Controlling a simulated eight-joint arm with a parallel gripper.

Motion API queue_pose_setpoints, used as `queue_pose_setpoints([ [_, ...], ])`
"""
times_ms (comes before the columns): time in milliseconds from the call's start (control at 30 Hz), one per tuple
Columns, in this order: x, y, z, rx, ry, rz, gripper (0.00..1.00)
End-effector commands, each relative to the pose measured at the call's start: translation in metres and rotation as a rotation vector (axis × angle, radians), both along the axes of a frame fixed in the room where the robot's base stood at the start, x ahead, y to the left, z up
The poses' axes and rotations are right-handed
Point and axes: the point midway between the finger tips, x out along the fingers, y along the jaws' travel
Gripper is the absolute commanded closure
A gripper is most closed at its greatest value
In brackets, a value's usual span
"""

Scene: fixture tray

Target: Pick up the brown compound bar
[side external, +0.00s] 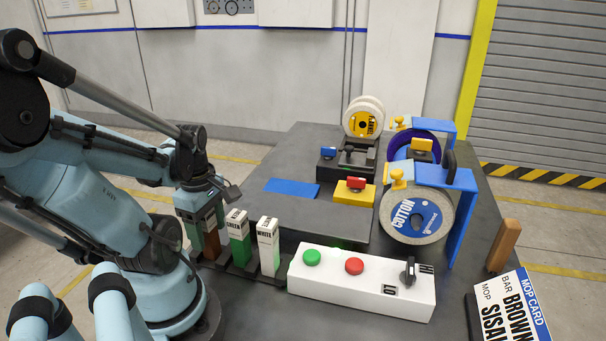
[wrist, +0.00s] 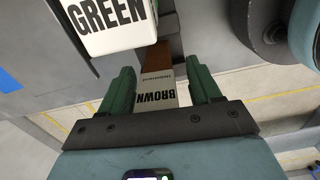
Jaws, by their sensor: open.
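The brown compound bar (side external: 211,244) stands at the left end of a row of bars in a dark rack, mostly hidden by my gripper in the side view. In the wrist view the bar (wrist: 157,62) shows a brown body and a white end labelled BROWN. My gripper (side external: 200,214) is at the top of this bar. In the wrist view its green fingers (wrist: 163,78) are open, one on each side of the bar, with a gap visible beside it.
The green bar (side external: 239,240) and white bar (side external: 268,245) stand close on the right. Farther right are the COTTON wheel (side external: 417,216) in a blue frame, a wooden block (side external: 503,245) and a mop card (side external: 515,305).

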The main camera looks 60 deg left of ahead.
Motion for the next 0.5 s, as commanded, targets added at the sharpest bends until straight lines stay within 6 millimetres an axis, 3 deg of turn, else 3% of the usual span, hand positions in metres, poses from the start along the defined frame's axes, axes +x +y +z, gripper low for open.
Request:
queue_pose_setpoints([
  [133,0.0001,0.0001,0.0002,0.000,0.000,0.000,0.40],
  [500,0.0001,0.0001,0.0003,0.000,0.000,0.000,0.97],
])
